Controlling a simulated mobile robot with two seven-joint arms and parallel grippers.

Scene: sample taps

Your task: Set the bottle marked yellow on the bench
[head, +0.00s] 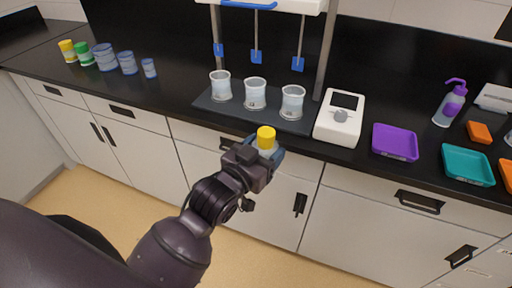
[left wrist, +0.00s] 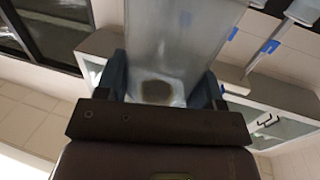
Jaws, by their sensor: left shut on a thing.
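My left gripper (head: 263,152) is shut on a bottle with a yellow cap (head: 266,137), in front of the bench's front edge near the middle of the head view. The bottle looks upright; its lower body is hidden by the gripper. In the left wrist view the clear bottle body (left wrist: 172,40) sits between the two blue fingers of the left gripper (left wrist: 165,85). The black bench top (head: 180,95) runs across the head view behind the gripper. My right gripper is not in view.
Three clear beakers (head: 255,94) stand on a dark mat under a rack. A white device (head: 340,117), a purple tray (head: 395,142) and a teal tray (head: 468,165) lie to the right. Several containers (head: 105,57) stand at far left. Bench between them and the mat is clear.

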